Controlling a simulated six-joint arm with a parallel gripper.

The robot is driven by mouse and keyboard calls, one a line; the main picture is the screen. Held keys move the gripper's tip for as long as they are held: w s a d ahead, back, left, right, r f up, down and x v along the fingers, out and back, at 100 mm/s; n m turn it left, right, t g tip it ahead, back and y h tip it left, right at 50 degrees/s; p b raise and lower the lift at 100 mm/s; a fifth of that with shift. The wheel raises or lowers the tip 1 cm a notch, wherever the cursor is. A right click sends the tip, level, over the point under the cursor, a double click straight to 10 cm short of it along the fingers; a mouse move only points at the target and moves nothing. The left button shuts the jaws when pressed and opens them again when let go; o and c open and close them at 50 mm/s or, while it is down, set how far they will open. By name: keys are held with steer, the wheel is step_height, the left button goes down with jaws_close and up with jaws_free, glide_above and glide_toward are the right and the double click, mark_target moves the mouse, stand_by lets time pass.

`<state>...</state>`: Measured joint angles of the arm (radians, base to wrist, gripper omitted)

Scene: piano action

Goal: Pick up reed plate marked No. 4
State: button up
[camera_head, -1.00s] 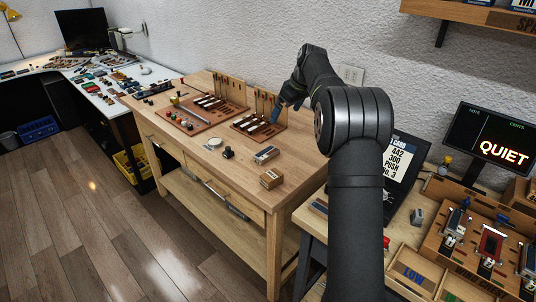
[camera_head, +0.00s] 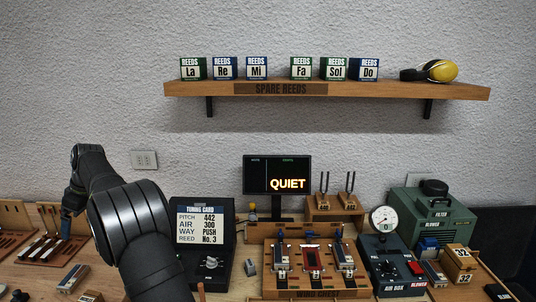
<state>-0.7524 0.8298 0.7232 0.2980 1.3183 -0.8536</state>
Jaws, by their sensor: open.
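No plate with a readable No. 4 shows in the head view. At the far left, a brown rack (camera_head: 18,240) holds several slim, light-topped bars (camera_head: 36,247), also unreadable.
A tuning card (camera_head: 200,225) reads "Reed No. 3". A screen (camera_head: 277,175) reads "QUIET". An air box (camera_head: 390,262) with gauge and a green blower (camera_head: 432,215) stand at right. A shelf (camera_head: 320,90) with boxes marked La to Do is above. Small boxes lie bottom left.

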steer(key=c, duration=0.4)
steer(key=s+a+f+m+t+h, duration=0.45)
steer(key=s+a+m, duration=0.5)
steer(key=m, duration=0.85)
glide_above(68, 281)
steer(key=s, duration=0.2)
step_height(68, 281, down, 12)
steer(key=shift+s+d, duration=0.15)
steer(key=shift+a+x, duration=0.1)
steer(key=shift+x, duration=1.2)
steer(key=shift+a+x, duration=0.15)
steer(key=shift+x, duration=1.2)
